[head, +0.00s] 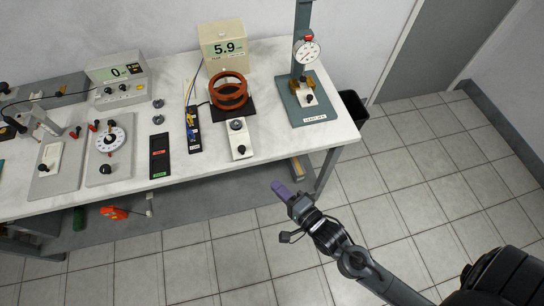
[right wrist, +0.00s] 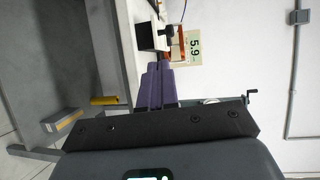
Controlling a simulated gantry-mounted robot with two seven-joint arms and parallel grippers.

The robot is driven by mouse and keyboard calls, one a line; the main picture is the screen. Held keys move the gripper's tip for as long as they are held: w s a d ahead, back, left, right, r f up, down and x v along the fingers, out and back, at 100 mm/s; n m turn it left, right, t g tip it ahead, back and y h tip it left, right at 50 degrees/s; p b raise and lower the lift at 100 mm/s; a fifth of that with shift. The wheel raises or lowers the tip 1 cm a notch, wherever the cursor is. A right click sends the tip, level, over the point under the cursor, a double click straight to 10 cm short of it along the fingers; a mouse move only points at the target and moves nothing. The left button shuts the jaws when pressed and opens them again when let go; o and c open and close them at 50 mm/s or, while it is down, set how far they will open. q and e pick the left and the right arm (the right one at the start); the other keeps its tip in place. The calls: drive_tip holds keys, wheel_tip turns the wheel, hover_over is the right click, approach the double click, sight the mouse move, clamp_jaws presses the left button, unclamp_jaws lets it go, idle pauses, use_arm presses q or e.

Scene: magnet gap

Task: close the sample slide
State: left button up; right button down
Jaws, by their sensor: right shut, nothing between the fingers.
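The sample slide (head: 240,143) is a pale strip with a round dark fitting and a small dark knob at its front end. It sticks out toward the table's front edge from the black base of the red-orange coils (head: 229,92). My right gripper (head: 280,188), with purple fingers, is shut and empty. It is in front of the table, below and right of the slide in the head view, clear of it. In the right wrist view the purple fingers (right wrist: 157,84) point toward the coils and a white block with a dark knob. My left gripper is not in view.
A meter reading 5.9 (head: 224,45) stands behind the coils. A dial gauge stand (head: 305,85) is right of them. A blue-and-yellow wired strip (head: 192,130) and a black panel (head: 159,155) lie to the left. Floor in front is open.

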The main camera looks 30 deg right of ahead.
sight(242, 121)
drive_tip(key=w, duration=0.4)
drive_tip(key=w+a, duration=0.1)
drive_tip(key=w, duration=0.7)
drive_tip(key=shift+a+r, duration=0.2)
drive_tip(key=shift+r, duration=0.2)
drive_tip(key=shift+w+a+f, duration=0.1)
drive_tip(key=shift+w+f, duration=0.1)
drive_tip(key=shift+w, duration=0.65)
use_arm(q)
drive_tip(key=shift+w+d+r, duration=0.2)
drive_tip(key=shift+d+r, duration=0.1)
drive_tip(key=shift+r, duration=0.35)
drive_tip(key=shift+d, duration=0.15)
use_arm(e)
drive_tip(key=w+d, duration=0.1)
drive_tip(key=w, duration=0.4)
drive_tip(key=w+d+b, duration=0.1)
drive_tip(key=w+d, duration=0.1)
drive_tip(key=w, duration=0.3)
drive_tip(key=w+d+b, duration=0.1)
drive_tip(key=w+d, duration=0.1)
drive_tip(key=w, duration=0.4)
drive_tip(key=shift+d, duration=0.2)
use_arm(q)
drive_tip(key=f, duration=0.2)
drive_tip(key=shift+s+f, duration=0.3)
use_arm(e)
drive_tip(key=shift+s+d+f, duration=0.1)
drive_tip(key=shift+f, duration=0.1)
